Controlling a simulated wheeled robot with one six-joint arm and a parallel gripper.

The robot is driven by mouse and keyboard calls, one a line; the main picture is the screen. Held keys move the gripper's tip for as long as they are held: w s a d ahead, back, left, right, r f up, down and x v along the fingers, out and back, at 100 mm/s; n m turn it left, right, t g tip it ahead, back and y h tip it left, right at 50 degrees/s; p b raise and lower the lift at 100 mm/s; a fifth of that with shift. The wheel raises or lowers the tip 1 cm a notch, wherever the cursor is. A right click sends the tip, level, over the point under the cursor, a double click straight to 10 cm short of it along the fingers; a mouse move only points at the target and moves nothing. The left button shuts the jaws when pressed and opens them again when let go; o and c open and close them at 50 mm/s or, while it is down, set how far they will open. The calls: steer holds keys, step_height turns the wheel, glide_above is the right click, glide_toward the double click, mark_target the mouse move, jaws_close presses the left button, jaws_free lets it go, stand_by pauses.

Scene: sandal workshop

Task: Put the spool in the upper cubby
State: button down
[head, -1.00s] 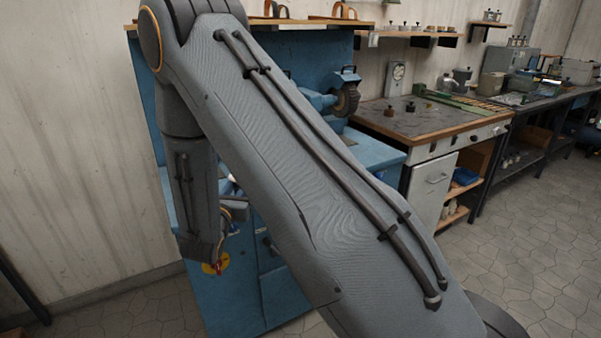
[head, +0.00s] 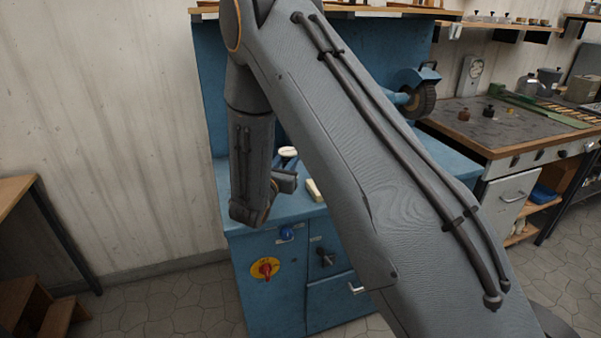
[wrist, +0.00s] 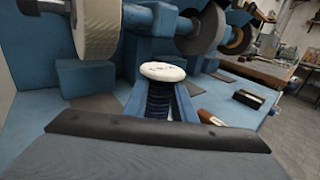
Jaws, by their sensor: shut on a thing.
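The spool, seen as a white round disc on top (wrist: 163,72), stands upright between the fingers of my gripper (wrist: 160,102) in the wrist view. Its lower part is mostly hidden by the gripper. In the head view the white top of the spool (head: 288,152) shows just above my gripper (head: 286,172), over the blue machine bench. My gripper is shut on the spool. An open cubby (head: 559,181) under the worktop at right holds a blue item, with another opening below it. I cannot tell whether this is the task's upper cubby.
The blue grinding machine (head: 340,290) has wheels (wrist: 97,25) close behind the spool. A pale block (head: 315,190) lies on its bench. A worktop (head: 500,135) stands at right. A wooden stand (head: 18,300) is at lower left. The floor in front is clear.

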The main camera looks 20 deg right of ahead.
steer(key=shift+f+p, duration=0.5)
steer(key=shift+f, duration=2.15)
steer(key=shift+f, duration=0.1)
steer(key=c, duration=1.9)
jaws_free()
steer(key=shift+f, duration=0.1)
steer(key=o, duration=0.4)
